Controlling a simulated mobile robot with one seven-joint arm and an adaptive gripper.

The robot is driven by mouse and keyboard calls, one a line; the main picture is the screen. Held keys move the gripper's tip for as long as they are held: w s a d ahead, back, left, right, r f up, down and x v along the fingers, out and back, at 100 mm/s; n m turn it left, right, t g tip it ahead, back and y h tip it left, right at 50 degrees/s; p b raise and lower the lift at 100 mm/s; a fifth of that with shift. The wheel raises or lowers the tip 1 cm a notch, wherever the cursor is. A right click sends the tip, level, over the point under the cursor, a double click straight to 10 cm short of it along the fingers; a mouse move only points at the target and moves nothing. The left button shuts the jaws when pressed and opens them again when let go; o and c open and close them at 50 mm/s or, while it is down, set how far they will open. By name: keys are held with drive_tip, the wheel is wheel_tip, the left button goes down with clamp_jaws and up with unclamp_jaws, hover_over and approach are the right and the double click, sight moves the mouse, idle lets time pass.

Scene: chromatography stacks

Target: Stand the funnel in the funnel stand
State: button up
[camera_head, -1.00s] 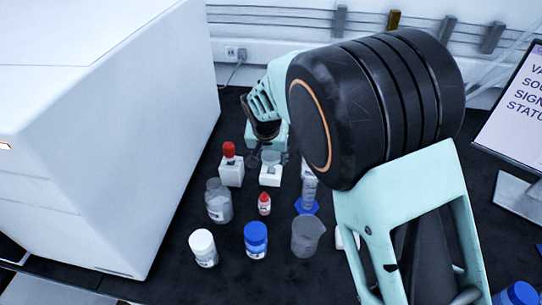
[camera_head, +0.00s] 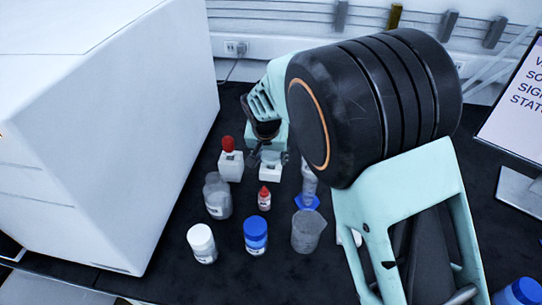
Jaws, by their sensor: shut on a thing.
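The funnel (camera_head: 269,157) is a small greyish piece, partly hidden by my gripper. My gripper (camera_head: 268,159) is at the back of the bench, with its fingers low around the funnel and shut on it. A small white block, which looks like the funnel stand (camera_head: 270,174), is directly below the funnel in the picture. The funnel overlaps the block's top in this view. I cannot tell whether its stem is inside the block or just above it.
A white block with a red-topped piece (camera_head: 230,164) stands close on the left. A blue-based cylinder (camera_head: 307,202) is to the right. In front are a clear bottle (camera_head: 217,197), small red-capped bottle (camera_head: 264,199), white-capped bottle (camera_head: 202,244), blue-capped bottle (camera_head: 256,237) and beaker (camera_head: 307,232). A large white instrument (camera_head: 100,140) fills the left.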

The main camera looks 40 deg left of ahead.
drive_tip(key=shift+f, duration=0.35)
drive_tip(key=o, duration=1.6)
drive_tip(key=shift+r, duration=0.1)
drive_tip(key=shift+r+p, duration=1.75)
drive_tip(key=shift+r, duration=1.7)
